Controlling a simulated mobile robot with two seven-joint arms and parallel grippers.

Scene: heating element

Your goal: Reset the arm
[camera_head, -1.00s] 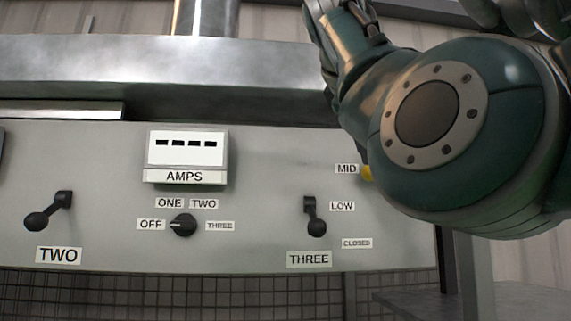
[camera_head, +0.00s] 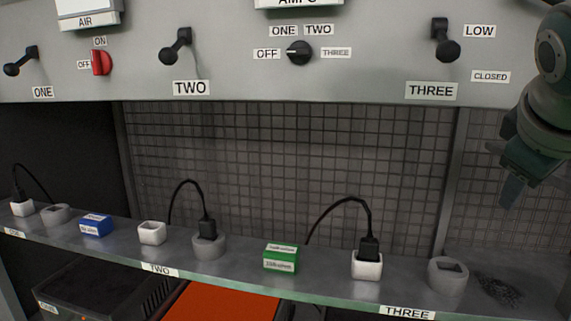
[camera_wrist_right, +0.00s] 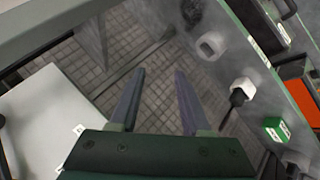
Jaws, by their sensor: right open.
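My right arm comes in at the right edge of the head view, and its gripper (camera_head: 514,180) hangs in front of the mesh back wall, right of the THREE lever (camera_head: 446,48). In the right wrist view the two fingers of the gripper (camera_wrist_right: 159,75) stand apart with nothing between them. They are clear of the shelf things. My left gripper is in neither view.
A grey panel carries the TWO lever (camera_head: 175,46), a black knob (camera_head: 299,52) and a red switch (camera_head: 101,62). Below, the shelf (camera_head: 225,272) holds plugs in sockets (camera_head: 367,264), a green block (camera_head: 281,259), a blue block (camera_head: 96,225) and an empty grey socket (camera_head: 447,277).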

